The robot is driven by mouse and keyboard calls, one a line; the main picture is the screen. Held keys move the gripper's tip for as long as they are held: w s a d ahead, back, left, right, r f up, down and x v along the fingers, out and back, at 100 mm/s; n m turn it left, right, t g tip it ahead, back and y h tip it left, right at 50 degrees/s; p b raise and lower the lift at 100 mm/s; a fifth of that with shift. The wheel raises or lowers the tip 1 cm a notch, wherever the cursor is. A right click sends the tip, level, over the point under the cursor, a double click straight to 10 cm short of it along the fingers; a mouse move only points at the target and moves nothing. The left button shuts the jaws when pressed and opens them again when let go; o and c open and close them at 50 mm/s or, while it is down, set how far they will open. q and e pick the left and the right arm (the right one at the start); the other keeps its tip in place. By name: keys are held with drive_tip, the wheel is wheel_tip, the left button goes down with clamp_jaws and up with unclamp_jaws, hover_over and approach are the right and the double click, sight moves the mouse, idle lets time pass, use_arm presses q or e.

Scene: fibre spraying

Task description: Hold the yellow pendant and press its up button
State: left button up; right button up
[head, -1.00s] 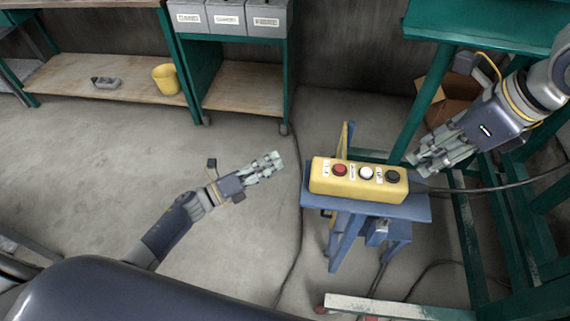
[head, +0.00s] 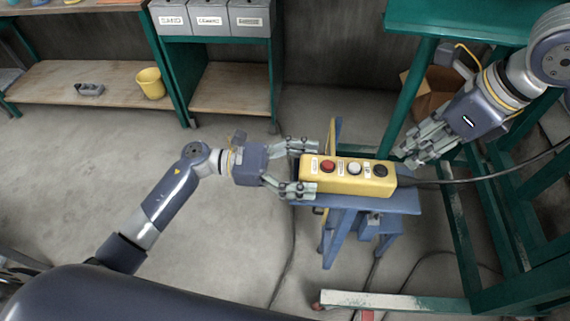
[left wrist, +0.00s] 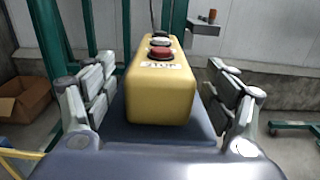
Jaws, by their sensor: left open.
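The yellow pendant (head: 341,184) lies on a small blue stand (head: 408,201), its buttons facing up. From left to right in the head view it carries a red button (head: 327,166), a white button (head: 354,169) and a black button (head: 380,171). My left gripper (head: 302,168) is open at the pendant's left end, one finger on each side of that end. In the left wrist view the pendant (left wrist: 162,87) sits between the spread fingers, with gaps visible on both sides. My right gripper (head: 408,158) is just beyond the pendant's right end; its fingers look spread apart.
A black cable (head: 470,183) runs from the pendant's right end. Green steel frames (head: 480,225) stand at right. A shelf (head: 60,83) with a yellow cup (head: 150,83) and grey bins (head: 249,17) stand at the back left. The floor at left is clear.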

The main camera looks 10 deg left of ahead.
sight(325, 170)
use_arm(q)
drive_tip(key=shift+w+d, duration=0.15)
drive_tip(key=shift+d, duration=0.8)
drive_tip(key=shift+w+d, duration=0.1)
drive_tip(key=shift+d, duration=0.85)
drive_tip(key=c, duration=1.4)
drive_tip(key=shift+c, duration=0.2)
use_arm(e)
clamp_jaws()
